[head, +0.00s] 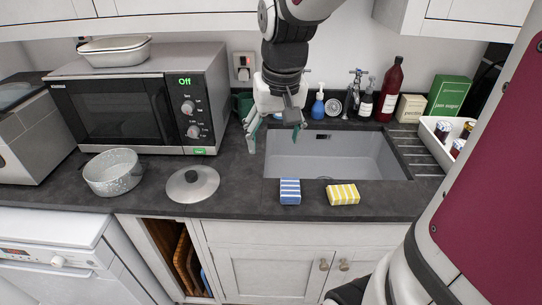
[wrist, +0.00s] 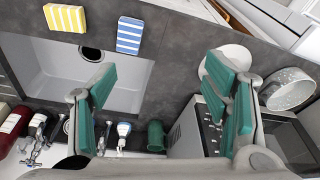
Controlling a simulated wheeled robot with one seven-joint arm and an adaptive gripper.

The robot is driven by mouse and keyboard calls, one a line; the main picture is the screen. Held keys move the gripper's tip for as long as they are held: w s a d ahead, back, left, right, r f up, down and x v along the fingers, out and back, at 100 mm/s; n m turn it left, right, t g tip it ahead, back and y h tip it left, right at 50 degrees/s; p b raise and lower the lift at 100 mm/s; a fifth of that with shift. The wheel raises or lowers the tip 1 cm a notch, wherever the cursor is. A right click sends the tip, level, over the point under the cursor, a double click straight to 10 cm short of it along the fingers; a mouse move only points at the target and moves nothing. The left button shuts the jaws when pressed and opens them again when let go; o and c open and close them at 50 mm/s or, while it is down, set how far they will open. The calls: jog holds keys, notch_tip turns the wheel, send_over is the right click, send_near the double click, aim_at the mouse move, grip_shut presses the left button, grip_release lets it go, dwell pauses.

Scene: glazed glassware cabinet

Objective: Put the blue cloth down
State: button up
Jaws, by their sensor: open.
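The blue cloth (head: 290,191), folded and blue-and-white striped, lies flat on the dark worktop at the front edge of the sink. It also shows at the top of the wrist view (wrist: 130,36). My gripper (head: 274,138) hangs above the worktop at the left end of the sink, behind the cloth and apart from it. Its teal-padded fingers (wrist: 164,82) are spread wide with nothing between them. A yellow striped cloth (head: 343,194) lies just right of the blue one, with a small gap.
The sink (head: 335,155) is empty. A pan lid (head: 192,184) and a speckled pot (head: 113,173) stand to the left, before the microwave (head: 140,105). Bottles and boxes line the back wall. A white tray with jars (head: 447,134) is at the right.

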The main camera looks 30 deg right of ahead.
jog(key=s+a+r+n+t, duration=0.1)
jog(key=s+a+r+n, duration=0.1)
jog(key=s, duration=0.4)
jog(key=s+a+r+n+t, duration=0.1)
jog(key=s+a+r+t, duration=0.1)
jog(key=s+a+r, duration=0.2)
jog(key=s+a, duration=0.2)
jog(key=s, duration=0.1)
jog(key=shift+a+n+y, duration=0.15)
jog(key=shift+n+y, duration=0.15)
jog(key=shift+n, duration=0.1)
jog(key=shift+s, duration=0.1)
